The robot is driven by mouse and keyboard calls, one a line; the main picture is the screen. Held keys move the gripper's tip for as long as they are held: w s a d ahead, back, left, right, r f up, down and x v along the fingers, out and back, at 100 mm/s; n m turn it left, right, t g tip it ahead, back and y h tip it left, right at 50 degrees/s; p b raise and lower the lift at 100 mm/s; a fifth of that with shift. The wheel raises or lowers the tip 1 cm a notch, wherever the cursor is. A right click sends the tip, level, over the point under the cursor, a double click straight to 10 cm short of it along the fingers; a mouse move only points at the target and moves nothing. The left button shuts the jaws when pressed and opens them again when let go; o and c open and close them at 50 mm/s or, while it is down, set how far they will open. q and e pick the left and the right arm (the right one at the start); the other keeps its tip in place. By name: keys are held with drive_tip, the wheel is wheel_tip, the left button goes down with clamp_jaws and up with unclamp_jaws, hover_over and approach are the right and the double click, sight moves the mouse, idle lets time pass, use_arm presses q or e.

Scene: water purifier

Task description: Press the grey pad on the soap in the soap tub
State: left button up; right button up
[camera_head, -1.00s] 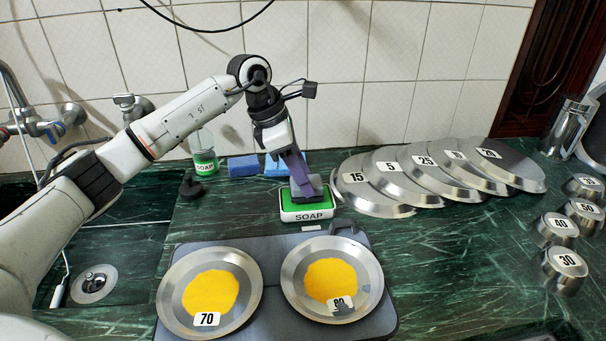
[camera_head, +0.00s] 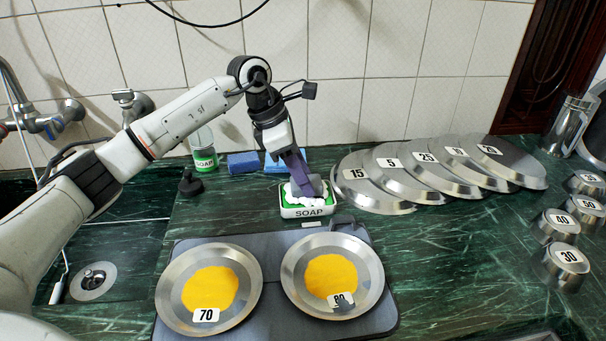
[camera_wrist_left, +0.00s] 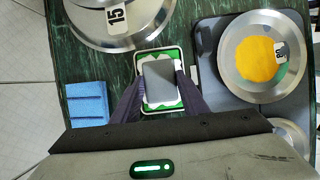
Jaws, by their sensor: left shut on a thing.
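The soap tub (camera_head: 308,212) is a small white box marked SOAP with green inside, behind the right-hand plate. In the left wrist view the tub (camera_wrist_left: 139,56) lies straight below the fingers, with white foam around the pad. The grey pad (camera_wrist_left: 160,83) is between the fingers and over the tub's green and white inside. My left gripper (camera_head: 303,188) is shut on the pad and points down into the tub. It also shows in the left wrist view (camera_wrist_left: 159,92). The pad appears to touch the soap. My right gripper is not in view.
Two plates with yellow stains, marked 70 (camera_head: 171,297) and 80 (camera_head: 375,290), lie on a dark mat (camera_head: 272,328) in front. Overlapping lids (camera_head: 440,172) are right of the tub. A soap jar (camera_head: 204,160), blue sponge (camera_head: 243,164) and sink (camera_head: 95,280) are left.

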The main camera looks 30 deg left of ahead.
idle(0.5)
use_arm(q)
drive_tip(key=shift+r+p, duration=2.75)
drive_tip(key=shift+r, duration=0.8)
